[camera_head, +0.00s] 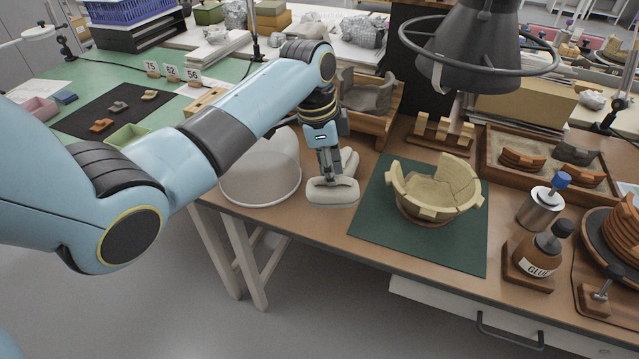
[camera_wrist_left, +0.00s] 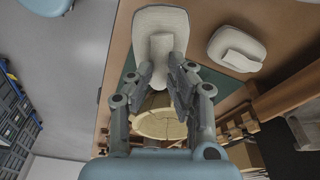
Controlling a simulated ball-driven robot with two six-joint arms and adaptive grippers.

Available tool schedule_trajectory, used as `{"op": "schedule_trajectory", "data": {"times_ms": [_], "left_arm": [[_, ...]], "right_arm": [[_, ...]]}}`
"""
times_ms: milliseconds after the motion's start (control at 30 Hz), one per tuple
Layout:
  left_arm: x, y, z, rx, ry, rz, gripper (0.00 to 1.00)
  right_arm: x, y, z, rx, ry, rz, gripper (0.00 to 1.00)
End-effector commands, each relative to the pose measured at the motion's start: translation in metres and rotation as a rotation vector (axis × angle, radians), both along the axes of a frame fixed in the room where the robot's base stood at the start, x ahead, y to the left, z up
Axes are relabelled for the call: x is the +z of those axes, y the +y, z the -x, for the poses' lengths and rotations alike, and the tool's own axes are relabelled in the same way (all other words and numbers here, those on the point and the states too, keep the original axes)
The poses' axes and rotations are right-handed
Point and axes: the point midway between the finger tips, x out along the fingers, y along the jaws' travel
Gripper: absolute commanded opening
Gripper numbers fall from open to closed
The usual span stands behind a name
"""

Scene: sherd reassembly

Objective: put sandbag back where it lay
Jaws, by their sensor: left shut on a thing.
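My left gripper (camera_head: 330,176) points down at the front edge of the wooden table and is shut on a pale sandbag (camera_head: 332,195). In the left wrist view the sandbag (camera_wrist_left: 160,30) lies beyond the fingertips of the gripper (camera_wrist_left: 161,72), pinched at its near end. I cannot tell whether it touches the table. A second pale sandbag (camera_head: 350,162) lies just behind it, partly hidden by the gripper; it shows apart, to the right, in the left wrist view (camera_wrist_left: 237,47). My right gripper is in neither view.
A cream bowl of joined sherds (camera_head: 437,188) stands on a green mat (camera_head: 375,225) to the right. A round whitish tub (camera_head: 262,180) is left of the gripper. A wooden rack (camera_head: 375,122) stands behind. A glue bottle (camera_head: 538,254) and metal pot (camera_head: 540,208) are farther right.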

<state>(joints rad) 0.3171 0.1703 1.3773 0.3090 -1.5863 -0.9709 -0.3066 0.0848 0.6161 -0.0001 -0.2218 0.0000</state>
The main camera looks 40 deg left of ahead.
Motion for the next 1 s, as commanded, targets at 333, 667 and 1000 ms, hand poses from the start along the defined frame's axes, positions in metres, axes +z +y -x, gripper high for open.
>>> {"op": "schedule_trajectory", "data": {"times_ms": [333, 667, 1000], "left_arm": [[-0.028, 0.023, 0.001, -0.001, -0.001, 0.002, 0.00], [-0.054, 0.023, 0.000, -0.002, -0.003, 0.000, 0.00], [-0.057, 0.023, 0.001, -0.001, -0.001, 0.001, 0.29]], "right_arm": [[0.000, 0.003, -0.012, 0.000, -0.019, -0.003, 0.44], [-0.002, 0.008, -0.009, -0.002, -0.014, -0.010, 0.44], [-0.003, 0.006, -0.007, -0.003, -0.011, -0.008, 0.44]]}}
